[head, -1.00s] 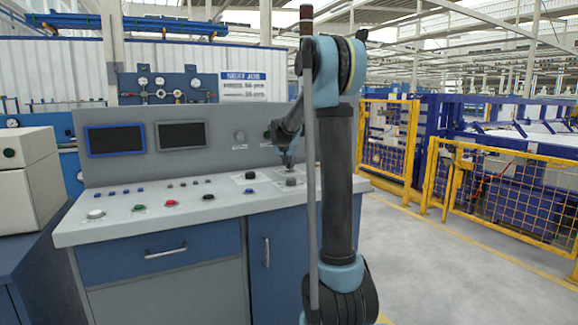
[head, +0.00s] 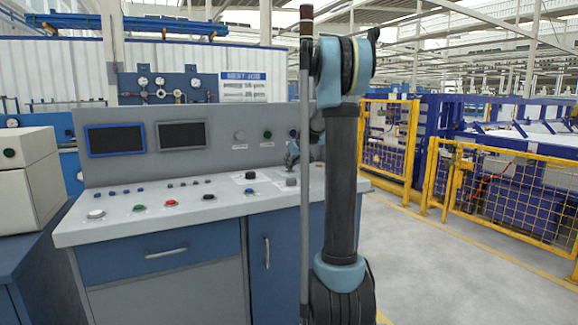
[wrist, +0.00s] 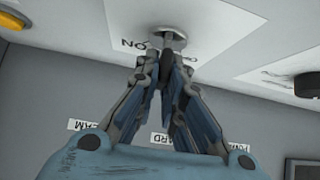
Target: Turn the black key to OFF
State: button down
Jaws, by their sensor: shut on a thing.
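In the wrist view my gripper (wrist: 167,65) is shut on the black key (wrist: 168,47), a thin piece between the fingertips. The key stands in a round metal lock (wrist: 180,36) on a white label plate. Lettering beside the lock looks upside down and reads like ON; the rest is partly covered by the fingers, and I cannot read the key's exact angle. In the head view my gripper (head: 292,158) is low over the right part of the console's desk, and the key is too small to make out.
The grey console (head: 150,222) has several buttons and knobs on its desk. A black knob (head: 291,182) sits close to my gripper. A yellow button (wrist: 12,20) is at the wrist view's corner. A yellow fence (head: 505,190) stands to the right, beyond clear floor.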

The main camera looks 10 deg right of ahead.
jog(key=n+g+y, duration=0.1)
jog(key=n+y, duration=0.2)
jog(key=n, duration=0.1)
jog(key=shift+d+g, duration=0.1)
jog(key=shift+g, duration=0.3)
jog(key=shift+n+g+y, duration=0.9)
jog(key=shift+n+g, duration=0.3)
jog(key=shift+n, duration=0.9)
jog(key=c, duration=1.7)
grip_release()
jog(key=v, duration=1.1)
jog(key=shift+d+r, duration=0.25)
jog(key=shift+d, duration=0.05)
